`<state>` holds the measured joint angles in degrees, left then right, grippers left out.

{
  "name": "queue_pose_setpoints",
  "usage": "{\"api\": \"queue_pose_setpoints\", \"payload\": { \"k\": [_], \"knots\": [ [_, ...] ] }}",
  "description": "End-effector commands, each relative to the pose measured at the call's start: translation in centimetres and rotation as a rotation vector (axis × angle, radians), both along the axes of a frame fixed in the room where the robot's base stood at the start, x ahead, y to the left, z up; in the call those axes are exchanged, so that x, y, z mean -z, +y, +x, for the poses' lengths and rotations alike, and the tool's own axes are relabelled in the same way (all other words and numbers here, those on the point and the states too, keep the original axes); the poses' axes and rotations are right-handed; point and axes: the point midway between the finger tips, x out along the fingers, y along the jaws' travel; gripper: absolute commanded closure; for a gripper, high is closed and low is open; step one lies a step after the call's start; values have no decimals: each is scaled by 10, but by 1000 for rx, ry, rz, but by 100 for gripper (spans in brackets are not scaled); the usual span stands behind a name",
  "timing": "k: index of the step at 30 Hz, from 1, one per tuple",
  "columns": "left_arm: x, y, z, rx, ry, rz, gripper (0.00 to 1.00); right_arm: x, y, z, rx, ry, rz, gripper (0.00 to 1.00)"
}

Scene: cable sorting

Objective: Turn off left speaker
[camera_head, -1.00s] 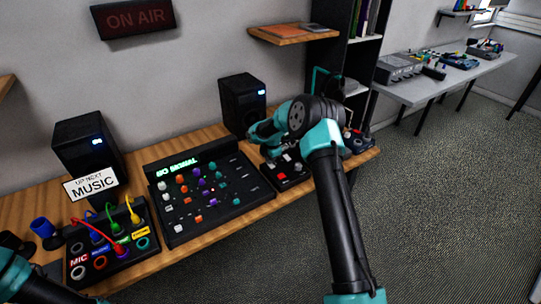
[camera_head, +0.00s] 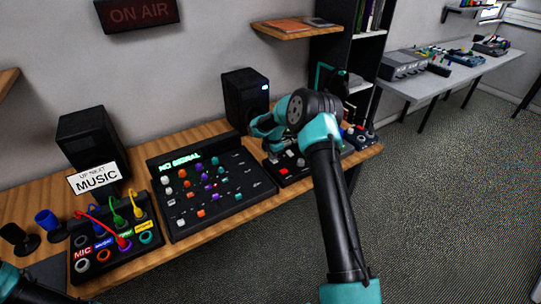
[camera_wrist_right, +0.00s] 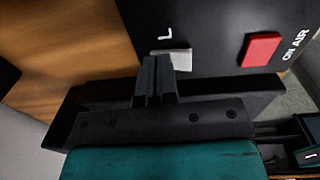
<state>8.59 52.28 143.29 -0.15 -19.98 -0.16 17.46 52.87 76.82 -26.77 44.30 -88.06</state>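The left speaker (camera_head: 86,138) stands dark on the wooden desk, with no blue light on its front. The right speaker (camera_head: 244,97) shows a lit blue light. A black switch box (camera_head: 285,175) carries a white switch marked L (camera_wrist_right: 181,59) and a red ON AIR button (camera_wrist_right: 261,49). My right gripper (camera_wrist_right: 154,76) is shut and empty. Its fingertips are at the L switch, seemingly touching it. In the head view, my right wrist hides part of the box. My left gripper is out of view; only a bit of my left arm shows at bottom left.
A mixer (camera_head: 205,190) reading NO SIGNAL sits left of the switch box. A patch box (camera_head: 115,235) with colored cables and an UP NEXT MUSIC sign (camera_head: 97,178) stand at the left. A shelf (camera_head: 290,34) hangs above the right speaker.

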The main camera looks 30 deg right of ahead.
Motion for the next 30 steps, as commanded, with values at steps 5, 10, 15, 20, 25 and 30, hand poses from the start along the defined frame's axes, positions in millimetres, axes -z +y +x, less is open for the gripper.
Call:
{"api": "queue_pose_setpoints", "payload": {
  "k": [5,10,15,20,25,30],
  "knots": [
    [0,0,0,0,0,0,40,7,3,-10,-1,16,7,100],
    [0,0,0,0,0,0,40,5,3,-17,-1,17,7,100],
    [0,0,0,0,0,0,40,4,3,-19,0,17,7,100],
    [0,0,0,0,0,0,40,4,3,-18,0,16,6,100],
    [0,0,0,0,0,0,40,0,2,-18,1,14,5,100],
    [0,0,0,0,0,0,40,-17,2,-18,0,10,4,100]
  ]
}}
